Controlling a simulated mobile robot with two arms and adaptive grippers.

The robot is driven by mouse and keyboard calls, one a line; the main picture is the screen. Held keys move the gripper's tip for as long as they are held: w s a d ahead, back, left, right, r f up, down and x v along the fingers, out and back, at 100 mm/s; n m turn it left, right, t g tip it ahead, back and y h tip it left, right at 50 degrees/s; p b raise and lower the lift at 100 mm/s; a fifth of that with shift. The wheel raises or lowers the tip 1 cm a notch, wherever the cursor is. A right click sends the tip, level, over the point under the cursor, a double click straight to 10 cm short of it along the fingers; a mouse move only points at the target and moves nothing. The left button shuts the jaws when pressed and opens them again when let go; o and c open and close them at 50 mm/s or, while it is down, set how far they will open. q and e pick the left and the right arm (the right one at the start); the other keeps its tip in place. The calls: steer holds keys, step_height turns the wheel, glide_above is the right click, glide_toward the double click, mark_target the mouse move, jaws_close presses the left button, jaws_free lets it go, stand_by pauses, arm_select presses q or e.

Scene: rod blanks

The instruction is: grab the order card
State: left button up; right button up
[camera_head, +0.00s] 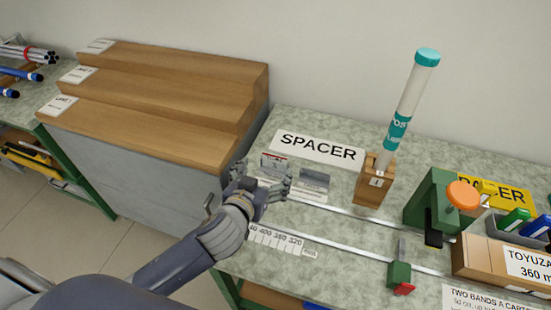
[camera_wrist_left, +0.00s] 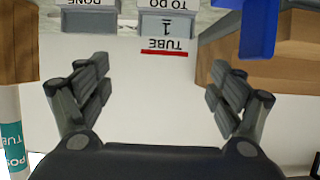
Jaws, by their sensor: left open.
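The order card (camera_head: 274,163) is a small white card with a red stripe, standing in a grey holder at the back of the bench. In the left wrist view the card (camera_wrist_left: 165,40) appears upside down, reading TUBE 1, at the holder marked TO DO (camera_wrist_left: 168,22). A second grey holder, marked DONE (camera_wrist_left: 90,20), stands beside it and looks empty; in the head view it is the empty holder (camera_head: 314,179). My left gripper (camera_head: 264,182) is open and empty in front of the card, fingers spread either side of it but apart from it. My right gripper is out of view.
A SPACER sign (camera_head: 318,149) lies behind the holders. A wooden block with a tall tube (camera_head: 408,95) stands to the right, then a green clamp device (camera_head: 431,198). A stepped wooden rack (camera_head: 165,100) is left. A ruler scale (camera_head: 275,239) lies in front.

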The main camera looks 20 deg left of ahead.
mark_target(275, 156)
arm_select(q)
steer(key=x, duration=0.2)
steer(key=shift+w+f, duration=0.2)
steer(key=shift+w, duration=0.15)
steer(key=x, duration=0.3)
steer(key=p+x, duration=0.1)
steer(key=shift+w+a+r, duration=0.1)
steer(key=shift+w+a, duration=0.1)
steer(key=shift+a, duration=0.15)
steer(key=shift+w+f, duration=0.25)
steer(key=shift+w, duration=0.2)
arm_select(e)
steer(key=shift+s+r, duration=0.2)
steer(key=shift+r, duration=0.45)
arm_select(q)
steer(key=shift+c, duration=0.2)
steer(key=c, duration=0.7)
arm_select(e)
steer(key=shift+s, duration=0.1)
